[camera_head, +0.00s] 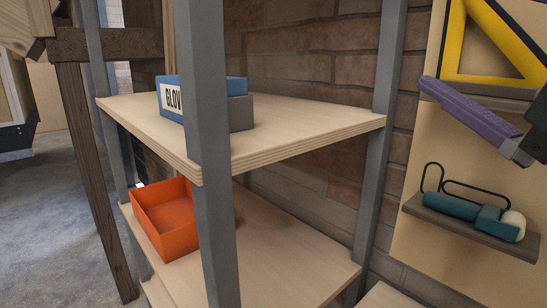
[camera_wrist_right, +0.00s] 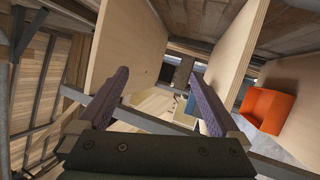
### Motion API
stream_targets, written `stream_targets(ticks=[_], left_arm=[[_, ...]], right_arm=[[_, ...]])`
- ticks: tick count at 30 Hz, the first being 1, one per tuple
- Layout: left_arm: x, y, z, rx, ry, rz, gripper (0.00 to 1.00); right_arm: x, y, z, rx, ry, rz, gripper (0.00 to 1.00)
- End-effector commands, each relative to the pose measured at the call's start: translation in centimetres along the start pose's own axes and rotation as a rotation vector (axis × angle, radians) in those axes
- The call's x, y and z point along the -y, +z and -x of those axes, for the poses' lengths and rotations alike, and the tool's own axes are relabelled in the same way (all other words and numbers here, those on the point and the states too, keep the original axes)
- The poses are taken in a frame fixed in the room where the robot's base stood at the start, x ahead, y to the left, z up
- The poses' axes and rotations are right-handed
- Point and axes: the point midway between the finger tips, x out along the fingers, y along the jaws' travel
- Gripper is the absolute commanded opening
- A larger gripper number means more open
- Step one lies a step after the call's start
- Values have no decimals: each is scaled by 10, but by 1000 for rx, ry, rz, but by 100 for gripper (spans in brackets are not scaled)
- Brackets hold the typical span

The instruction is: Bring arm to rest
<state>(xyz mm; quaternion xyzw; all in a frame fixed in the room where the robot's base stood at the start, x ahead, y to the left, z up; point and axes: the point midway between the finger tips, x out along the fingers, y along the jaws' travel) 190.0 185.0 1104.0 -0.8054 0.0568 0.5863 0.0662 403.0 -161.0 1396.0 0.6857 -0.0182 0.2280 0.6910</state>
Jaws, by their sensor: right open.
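My right gripper (camera_head: 432,92) comes in from the right edge of the head view. One purple finger shows there, in front of the wall panel and to the right of the shelf rack, pointing up and left. In the right wrist view both purple fingers of this gripper (camera_wrist_right: 158,74) stand wide apart with nothing between them. The gripper is open and empty. Most of the right arm is outside the head view. My left arm and gripper are not in view.
A rack with a wooden upper shelf (camera_head: 300,120) and grey posts stands in front. A blue glove box (camera_head: 170,97) sits on that shelf, an orange bin (camera_head: 165,222) on the one below. A teal tool (camera_head: 460,208) lies on a wall ledge, below a yellow triangle (camera_head: 453,45).

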Motion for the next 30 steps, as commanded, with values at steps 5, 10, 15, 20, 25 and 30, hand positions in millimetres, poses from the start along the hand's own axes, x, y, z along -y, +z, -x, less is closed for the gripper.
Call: stream_targets(ticks=[5,10,15,20,25,30], left_arm=[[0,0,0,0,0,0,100],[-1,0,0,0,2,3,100],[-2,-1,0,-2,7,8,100],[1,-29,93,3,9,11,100],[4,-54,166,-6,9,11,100],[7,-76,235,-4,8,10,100]], right_arm=[[96,59,78,600,-312,-612,99],[178,27,188,1031,-703,-1003,99],[201,-60,298,1350,-1168,-1283,99],[109,-52,263,1344,-1167,-1275,99],[39,-48,237,1343,-1166,-1272,99],[-30,-43,212,1342,-1165,-1271,99]])
